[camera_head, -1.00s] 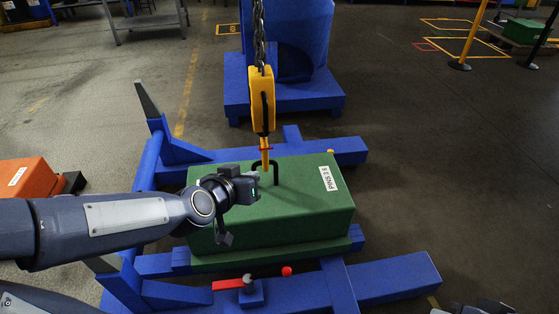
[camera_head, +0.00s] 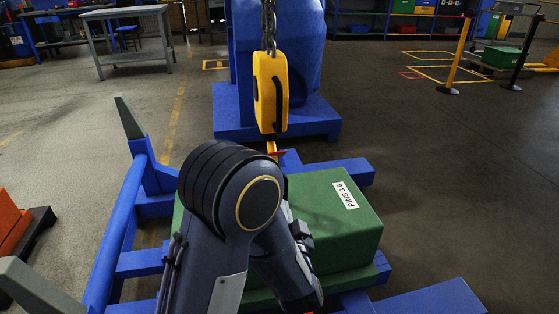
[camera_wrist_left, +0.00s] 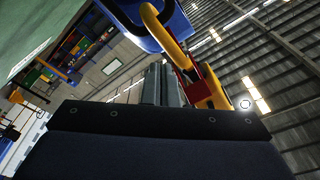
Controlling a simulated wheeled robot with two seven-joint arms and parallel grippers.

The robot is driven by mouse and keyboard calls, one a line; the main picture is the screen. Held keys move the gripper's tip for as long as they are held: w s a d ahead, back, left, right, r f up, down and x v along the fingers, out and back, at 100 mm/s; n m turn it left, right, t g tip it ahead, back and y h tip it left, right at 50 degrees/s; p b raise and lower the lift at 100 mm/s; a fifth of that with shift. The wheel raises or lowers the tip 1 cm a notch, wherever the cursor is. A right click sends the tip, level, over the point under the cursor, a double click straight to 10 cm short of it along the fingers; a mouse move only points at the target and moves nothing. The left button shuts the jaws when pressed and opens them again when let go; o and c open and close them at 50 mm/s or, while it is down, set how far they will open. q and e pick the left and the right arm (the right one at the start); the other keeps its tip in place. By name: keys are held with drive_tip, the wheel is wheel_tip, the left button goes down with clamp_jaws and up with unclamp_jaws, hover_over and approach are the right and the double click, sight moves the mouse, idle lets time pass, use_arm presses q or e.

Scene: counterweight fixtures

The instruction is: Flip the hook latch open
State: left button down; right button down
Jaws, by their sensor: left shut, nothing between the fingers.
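The yellow hook (camera_head: 271,147) hangs below a yellow hook block (camera_head: 270,92) on a chain. A small red latch (camera_head: 278,153) shows at the hook; the hook's lower part is hidden behind my left arm. In the left wrist view, the yellow hook (camera_wrist_left: 182,55) curves close past my left gripper (camera_wrist_left: 161,72), with the red latch (camera_wrist_left: 184,76) just right of the fingers. The fingers are shut and empty; I cannot tell whether they touch the latch. The green weight (camera_head: 335,215) stands below the hook. My right gripper is not in view.
A blue frame (camera_head: 125,235) surrounds the green weight, with an upright post at the left. A blue stand (camera_head: 310,120) rises behind the hook. An orange block (camera_head: 10,225) lies at the far left. The floor to the right is open.

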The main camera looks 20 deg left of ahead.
sight(277, 154)
use_arm(q)
drive_tip(key=w+a+r+p, duration=0.3)
drive_tip(key=w+r+p, duration=0.1)
drive_tip(key=r+p, duration=0.2)
drive_tip(key=shift+w+r, duration=0.2)
drive_tip(key=shift+r, duration=0.3)
drive_tip(key=shift+a, duration=0.1)
idle(2.0)
drive_tip(key=shift+w+a+r+p, duration=0.15)
drive_tip(key=shift+w+r+p, duration=0.05)
drive_tip(key=shift+r+p, duration=0.1)
drive_tip(key=shift+w+a+r+p, duration=0.4)
drive_tip(key=shift+w+r+p, duration=0.15)
drive_tip(key=shift+r+p, duration=0.25)
drive_tip(key=shift+w+a+r+p, duration=0.35)
drive_tip(key=shift+w+r+p, duration=0.15)
drive_tip(key=shift+r+p, duration=0.25)
idle(2.0)
idle(0.4)
drive_tip(key=shift+s+d+f+b, duration=0.3)
drive_tip(key=shift+s+f+b, duration=0.1)
drive_tip(key=shift+f+b, duration=0.25)
drive_tip(key=shift+s+d+f+b, duration=0.3)
drive_tip(key=shift+s+f+b, duration=0.2)
drive_tip(key=shift+f, duration=0.15)
drive_tip(key=shift+s+d+f+b, duration=0.3)
drive_tip(key=shift+s+f+b, duration=0.05)
drive_tip(key=shift+f+b, duration=0.3)
